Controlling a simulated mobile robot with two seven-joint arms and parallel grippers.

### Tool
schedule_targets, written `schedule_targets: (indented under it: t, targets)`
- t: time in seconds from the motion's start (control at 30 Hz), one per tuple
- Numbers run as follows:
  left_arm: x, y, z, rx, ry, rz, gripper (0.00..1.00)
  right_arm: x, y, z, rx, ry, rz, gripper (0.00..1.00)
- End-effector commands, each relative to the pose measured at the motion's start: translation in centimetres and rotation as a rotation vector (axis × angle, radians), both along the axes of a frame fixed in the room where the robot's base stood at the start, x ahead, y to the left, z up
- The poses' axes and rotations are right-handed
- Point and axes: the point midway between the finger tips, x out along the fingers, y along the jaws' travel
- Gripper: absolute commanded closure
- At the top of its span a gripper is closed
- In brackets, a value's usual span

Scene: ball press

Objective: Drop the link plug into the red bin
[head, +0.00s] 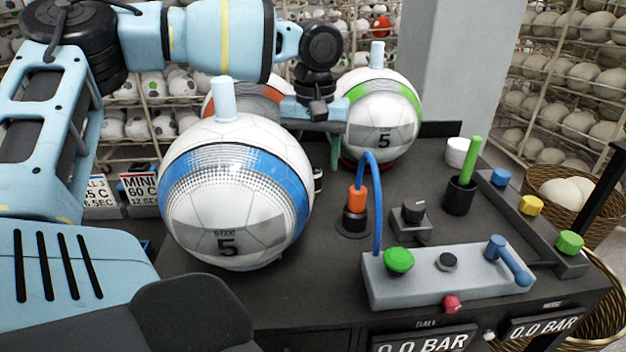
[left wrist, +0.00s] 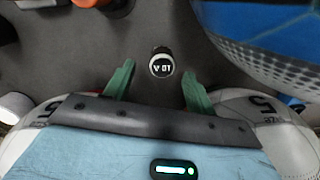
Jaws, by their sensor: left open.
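A small round black-and-white piece marked "V 01" (left wrist: 161,66) stands on the dark bench top between the open green fingers of my left gripper (left wrist: 158,80); I cannot tell for sure that it is the link plug. In the head view its edge (head: 319,180) shows just behind the blue-striped ball. My left gripper (head: 326,150) hangs there, pointing down, one finger hidden by that ball. The piece does not look gripped. An orange plug (head: 356,198) with a blue hose sits upright in a black socket. I see no red bin. My right gripper is not in view.
The blue-striped ball (head: 238,190) stands close to my left gripper, with a green-striped ball (head: 382,115) behind it. A grey control box (head: 450,275) with a green button fills the front right. A black cup (head: 459,195) holds a green stick. A wicker basket (head: 560,195) is at the right.

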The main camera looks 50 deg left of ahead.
Motion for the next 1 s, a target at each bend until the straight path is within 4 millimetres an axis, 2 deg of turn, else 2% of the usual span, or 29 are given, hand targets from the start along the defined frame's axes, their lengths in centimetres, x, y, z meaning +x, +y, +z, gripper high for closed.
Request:
schedule_targets:
  t: [0.27,0.57,0.67,0.93,1.0]
  targets:
    - [-0.2,0.2,-3.7,-0.001,0.002,0.001,0.45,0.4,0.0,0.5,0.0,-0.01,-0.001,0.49]
    - [-0.2,0.2,-4.2,-0.001,-0.001,0.0,0.45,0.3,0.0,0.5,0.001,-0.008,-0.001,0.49]
    - [-0.2,0.2,-4.2,-0.001,-0.001,0.0,0.55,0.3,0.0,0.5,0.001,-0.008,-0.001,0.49]
    - [-0.2,0.2,-4.1,-0.001,-0.001,0.0,0.91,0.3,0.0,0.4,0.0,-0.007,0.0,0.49]
    - [-0.2,0.2,-4.1,-0.001,-0.001,0.0,0.93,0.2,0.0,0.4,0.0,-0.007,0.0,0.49]
